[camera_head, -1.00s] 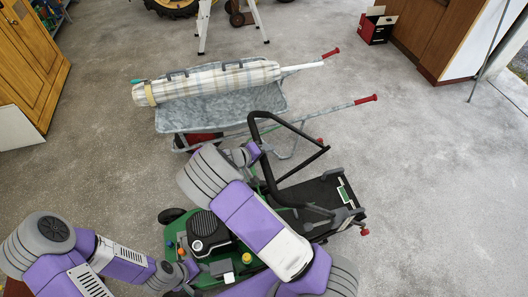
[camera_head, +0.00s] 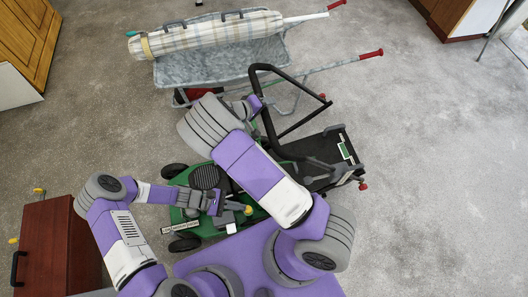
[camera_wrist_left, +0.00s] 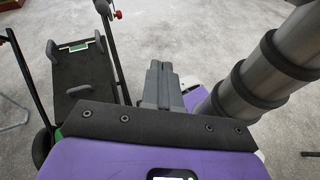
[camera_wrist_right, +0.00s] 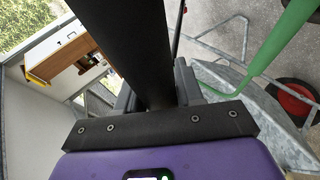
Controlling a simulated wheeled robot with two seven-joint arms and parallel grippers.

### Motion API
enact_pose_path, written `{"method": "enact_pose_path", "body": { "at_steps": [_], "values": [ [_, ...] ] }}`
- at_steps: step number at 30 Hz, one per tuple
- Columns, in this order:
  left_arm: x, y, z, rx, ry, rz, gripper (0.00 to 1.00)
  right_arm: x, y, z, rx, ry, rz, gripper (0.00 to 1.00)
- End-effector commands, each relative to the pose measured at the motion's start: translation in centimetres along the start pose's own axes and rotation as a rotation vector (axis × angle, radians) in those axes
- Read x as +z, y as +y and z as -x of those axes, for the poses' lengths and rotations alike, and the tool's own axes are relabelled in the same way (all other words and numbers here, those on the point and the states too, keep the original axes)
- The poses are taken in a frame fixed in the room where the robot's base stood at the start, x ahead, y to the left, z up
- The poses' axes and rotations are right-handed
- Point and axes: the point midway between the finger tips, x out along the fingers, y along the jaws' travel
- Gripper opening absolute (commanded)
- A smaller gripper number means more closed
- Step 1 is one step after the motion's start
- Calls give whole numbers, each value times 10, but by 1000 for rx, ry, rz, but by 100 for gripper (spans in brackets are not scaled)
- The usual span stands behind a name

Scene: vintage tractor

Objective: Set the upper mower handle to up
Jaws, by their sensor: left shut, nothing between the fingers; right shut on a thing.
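The mower has a green body (camera_head: 190,215) with a dark engine at the centre of the head view. Its upper handle (camera_head: 290,86) is a bent black tube raised above the mower's rear. My right gripper (camera_head: 257,103) is shut on the handle's left side; in the right wrist view the black bar (camera_wrist_right: 148,40) runs between the fingers, which it partly hides. My left gripper (camera_head: 216,203) is shut and empty over the mower body, left of the yellow cap (camera_head: 247,210). Its closed fingers (camera_wrist_left: 158,80) also show in the left wrist view.
A wheelbarrow (camera_head: 215,68) with a plaid roll (camera_head: 205,38) stands behind the mower; its red-tipped handle (camera_head: 370,54) reaches right. A dark red cabinet (camera_head: 55,240) is at the lower left. The floor right of the mower is clear.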

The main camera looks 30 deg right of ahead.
Motion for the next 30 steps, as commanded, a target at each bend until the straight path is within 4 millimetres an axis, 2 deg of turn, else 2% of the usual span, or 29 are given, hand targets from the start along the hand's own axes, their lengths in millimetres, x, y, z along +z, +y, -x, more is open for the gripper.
{"method": "enact_pose_path", "body": {
  "at_steps": [5, 9, 12, 15, 21, 26, 30],
  "values": [
    [20, 46, -3, 136, -289, 90, 0, -1, 3, 0, 5, 2, -3, 0],
    [34, 79, 10, 247, -516, 123, 0, -1, 3, 0, 5, 2, -3, 0],
    [42, 96, 24, 316, -656, 124, 0, -1, 3, 0, 5, 2, -3, 0],
    [46, 106, 37, 369, -764, 117, 0, -1, 3, 0, 5, 2, -3, 0],
    [51, 115, 52, 422, -874, 98, 0, -1, 2, 0, 4, 2, -3, 0],
    [61, 121, 47, 425, -889, 96, 0, -1, 2, 0, 4, 2, -2, 0],
    [81, 131, 33, 422, -888, 95, 0, -1, 2, 0, 4, 2, -2, 0]
  ]
}}
